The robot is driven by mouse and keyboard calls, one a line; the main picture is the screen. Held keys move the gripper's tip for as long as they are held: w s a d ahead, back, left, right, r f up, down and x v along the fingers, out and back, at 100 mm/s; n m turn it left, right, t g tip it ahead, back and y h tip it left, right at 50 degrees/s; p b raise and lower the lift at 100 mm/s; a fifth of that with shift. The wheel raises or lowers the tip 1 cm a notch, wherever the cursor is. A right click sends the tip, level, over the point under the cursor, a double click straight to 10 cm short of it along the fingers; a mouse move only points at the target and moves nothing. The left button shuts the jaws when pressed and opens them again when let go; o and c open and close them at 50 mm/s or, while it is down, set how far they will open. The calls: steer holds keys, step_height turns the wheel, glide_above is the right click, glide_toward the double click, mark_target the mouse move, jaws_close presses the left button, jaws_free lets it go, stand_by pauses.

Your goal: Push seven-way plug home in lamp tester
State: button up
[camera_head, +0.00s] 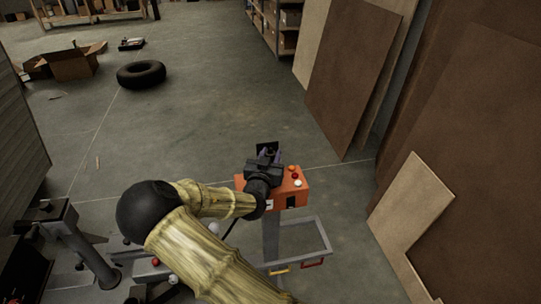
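My gripper (268,153) is over the left part of the tester's top, in front of a dark upright plate or flap. My own wrist and arm cover much of the box's left side. The seven-way plug cannot be made out; it may be hidden by my gripper. A dark cable (231,229) hangs below my wrist, left of the tester. The fingers are too small and dark to tell their state.
A grey tray frame (323,236) with yellow and red handles sits low on the tester's post. Brown boards (352,62) lean at right. A black tyre (141,74) and an open cardboard box (76,64) lie on the floor at back left. The middle floor is clear.

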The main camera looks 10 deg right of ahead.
steer(key=o, duration=0.5)
steer(key=shift+c, duration=0.2)
steer(key=b+v, duration=0.2)
steer(key=v, duration=1.5)
steer(key=shift+s+a, duration=0.15)
steer(key=shift+s, duration=0.05)
